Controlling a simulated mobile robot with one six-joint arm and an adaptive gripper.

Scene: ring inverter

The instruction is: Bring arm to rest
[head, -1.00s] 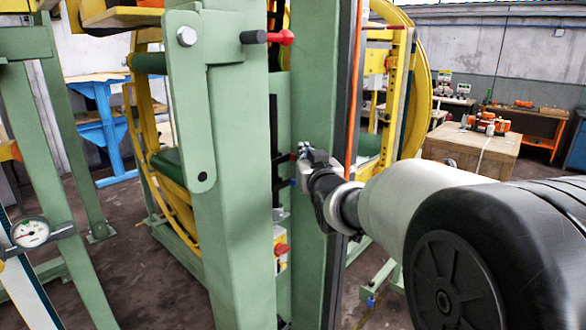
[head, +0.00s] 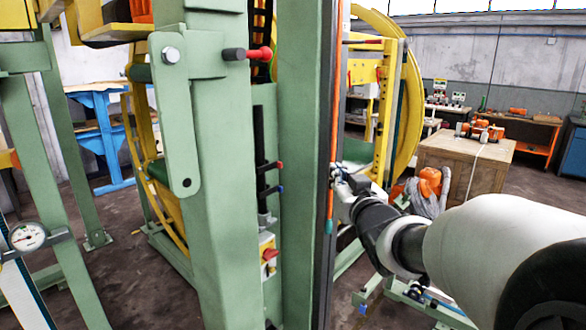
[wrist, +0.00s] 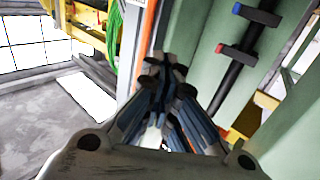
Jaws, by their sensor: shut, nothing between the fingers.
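My gripper (head: 342,178) is beside the right face of the green machine post (head: 304,150) in the head view, at the end of my arm, which reaches in from the right. In the wrist view my gripper (wrist: 160,78) has its fingers shut together with nothing between them. The green post and a dark rod with a red and a blue tip (wrist: 248,35) show beyond it on the right. I cannot tell whether the gripper touches the post.
A red-tipped lever (head: 248,54) sticks out of the front green post (head: 217,180). A yellow ring (head: 408,100) stands behind. A wooden crate (head: 468,160) with orange items and an orange-grey object (head: 428,192) are at right. A round gauge (head: 28,237) is at left.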

